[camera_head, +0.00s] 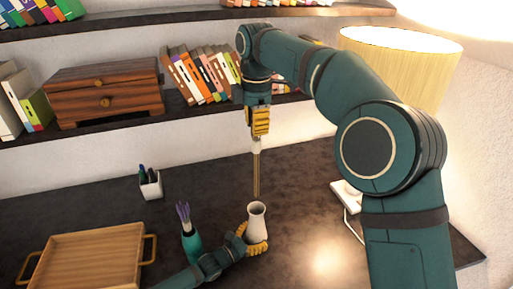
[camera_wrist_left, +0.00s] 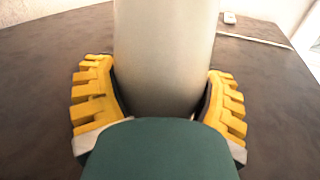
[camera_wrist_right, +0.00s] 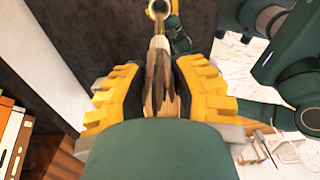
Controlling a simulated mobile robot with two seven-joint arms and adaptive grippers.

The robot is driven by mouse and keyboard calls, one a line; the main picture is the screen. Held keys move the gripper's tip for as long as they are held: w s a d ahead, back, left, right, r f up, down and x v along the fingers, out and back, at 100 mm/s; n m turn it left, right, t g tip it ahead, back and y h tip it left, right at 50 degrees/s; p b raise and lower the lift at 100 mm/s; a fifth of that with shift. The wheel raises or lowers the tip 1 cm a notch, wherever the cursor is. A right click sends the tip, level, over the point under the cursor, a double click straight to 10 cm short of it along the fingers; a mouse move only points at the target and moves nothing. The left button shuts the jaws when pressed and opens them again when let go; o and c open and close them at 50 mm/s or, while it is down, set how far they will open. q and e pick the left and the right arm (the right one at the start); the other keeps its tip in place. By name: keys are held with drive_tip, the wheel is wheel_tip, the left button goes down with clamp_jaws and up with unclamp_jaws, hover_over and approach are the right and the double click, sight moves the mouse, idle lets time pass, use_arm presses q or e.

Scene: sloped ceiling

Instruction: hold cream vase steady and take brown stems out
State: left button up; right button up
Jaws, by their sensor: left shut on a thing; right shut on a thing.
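The cream vase (camera_head: 257,221) stands upright on the dark tabletop. My left gripper (camera_head: 243,240) is shut on it from the left; in the left wrist view its yellow fingers flank the vase (camera_wrist_left: 165,55) on both sides. My right gripper (camera_head: 259,125) is shut on the brown stems (camera_head: 256,172), which hang almost vertically, their lower ends just above the vase mouth. In the right wrist view the stems (camera_wrist_right: 158,65) sit between the fingers, and the vase (camera_wrist_right: 159,8) shows beyond them at the top, with its opening facing up.
A teal vase with purple stems (camera_head: 190,240) stands left of the cream vase. A wooden tray (camera_head: 85,262) with handles lies at the left. A pen cup (camera_head: 150,185) stands behind it.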

drive_tip(key=shift+r, duration=1.3)
use_arm(q)
drive_tip(key=o, duration=1.2)
drive_tip(key=v, duration=1)
drive_tip(key=shift+s+a, duration=0.2)
drive_tip(key=shift+a, duration=0.1)
drive_tip(key=shift+s+a, duration=0.45)
drive_tip(key=shift+a, duration=0.05)
drive_tip(key=shift+s+f, duration=0.1)
